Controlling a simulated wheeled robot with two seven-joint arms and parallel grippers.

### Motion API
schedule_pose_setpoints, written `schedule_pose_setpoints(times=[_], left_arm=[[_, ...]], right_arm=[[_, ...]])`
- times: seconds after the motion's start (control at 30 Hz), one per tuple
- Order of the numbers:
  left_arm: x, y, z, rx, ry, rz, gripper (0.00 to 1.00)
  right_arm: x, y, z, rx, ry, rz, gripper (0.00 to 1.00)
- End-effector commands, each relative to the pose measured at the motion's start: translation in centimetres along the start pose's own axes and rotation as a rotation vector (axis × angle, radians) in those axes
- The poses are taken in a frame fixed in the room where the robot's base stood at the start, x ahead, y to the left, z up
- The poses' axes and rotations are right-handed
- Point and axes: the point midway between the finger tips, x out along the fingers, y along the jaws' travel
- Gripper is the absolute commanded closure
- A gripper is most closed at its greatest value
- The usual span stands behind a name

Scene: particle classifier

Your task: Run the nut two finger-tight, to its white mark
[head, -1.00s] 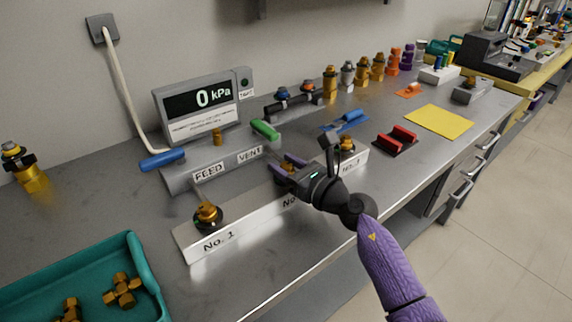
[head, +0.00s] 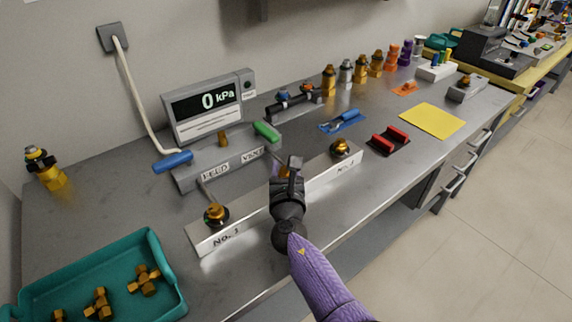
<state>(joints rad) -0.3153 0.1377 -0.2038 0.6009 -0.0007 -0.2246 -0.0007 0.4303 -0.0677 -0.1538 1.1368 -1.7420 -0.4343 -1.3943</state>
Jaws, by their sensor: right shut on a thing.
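A long metal block (head: 322,172) carries three brass fittings in a row. The No. 1 fitting (head: 216,214) stands at its left end and the No. 3 fitting (head: 340,148) at its right end. My right gripper (head: 285,171) is at the middle station, shut on nut two there. The gripper body and wrist hide nearly all of nut two, the No. 2 label and the white mark. My left gripper is out of view.
A gauge reading 0 kPa (head: 207,103) stands behind, over the FEED and VENT block with its blue handle (head: 173,161) and green handle (head: 266,131). A teal tray (head: 160,258) of brass fittings is front left. A red holder (head: 389,140) and yellow mat (head: 432,120) lie right.

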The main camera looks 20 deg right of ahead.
Motion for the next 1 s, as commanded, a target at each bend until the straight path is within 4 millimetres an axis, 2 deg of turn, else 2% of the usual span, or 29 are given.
schedule_pose_setpoints(times=[0.23, 0.5, 0.7, 1.0], left_arm=[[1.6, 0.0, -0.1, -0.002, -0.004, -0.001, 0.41], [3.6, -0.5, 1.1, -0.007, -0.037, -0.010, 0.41], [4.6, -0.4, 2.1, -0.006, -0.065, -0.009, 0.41], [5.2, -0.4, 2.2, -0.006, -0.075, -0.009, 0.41]], right_arm=[[0.1, 0.2, -0.2, 0.004, -0.003, -0.218, 1.00], [0.1, 0.1, -0.2, 0.002, -0.004, -0.412, 1.00], [0.1, 0.1, 0.0, 0.004, -0.006, -0.505, 1.00], [0.1, 0.0, 0.3, 0.004, -0.008, -0.565, 1.00]])
